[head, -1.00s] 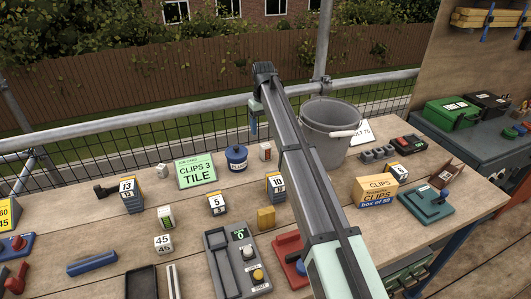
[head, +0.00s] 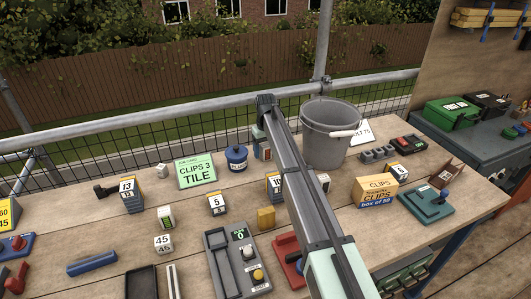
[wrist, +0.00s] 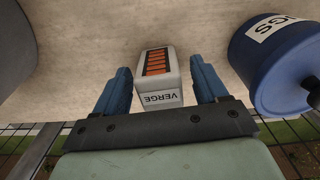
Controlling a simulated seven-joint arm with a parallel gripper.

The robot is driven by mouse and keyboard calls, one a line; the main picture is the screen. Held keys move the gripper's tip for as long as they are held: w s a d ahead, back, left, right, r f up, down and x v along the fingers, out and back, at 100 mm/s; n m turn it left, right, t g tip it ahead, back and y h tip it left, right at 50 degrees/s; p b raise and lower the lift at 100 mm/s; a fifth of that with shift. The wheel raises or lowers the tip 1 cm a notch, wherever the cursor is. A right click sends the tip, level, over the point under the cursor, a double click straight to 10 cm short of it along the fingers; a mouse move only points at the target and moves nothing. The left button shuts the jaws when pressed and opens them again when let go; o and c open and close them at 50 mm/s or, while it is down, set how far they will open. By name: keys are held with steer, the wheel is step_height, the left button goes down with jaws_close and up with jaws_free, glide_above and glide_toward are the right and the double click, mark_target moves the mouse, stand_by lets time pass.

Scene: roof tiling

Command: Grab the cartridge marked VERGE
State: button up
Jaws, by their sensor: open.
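The VERGE cartridge (wrist: 160,97) is a small white block with an orange-striped dark panel. In the wrist view its VERGE label faces the camera, upside down. My gripper (wrist: 160,76) is open, with one blue finger on each side of the cartridge and a visible gap on both sides. In the head view the cartridge (head: 267,153) stands on the bench left of the bucket, partly covered by my gripper (head: 261,143). Its label cannot be read there.
A blue round tin (head: 236,158) stands close by on the left, and the grey bucket (head: 328,140) on the right. A green CLIPS 3 TILE card (head: 197,172) is further left. Mesh and a rail run behind.

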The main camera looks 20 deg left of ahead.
steer(key=shift+f, duration=0.55)
steer(key=c, duration=1.1)
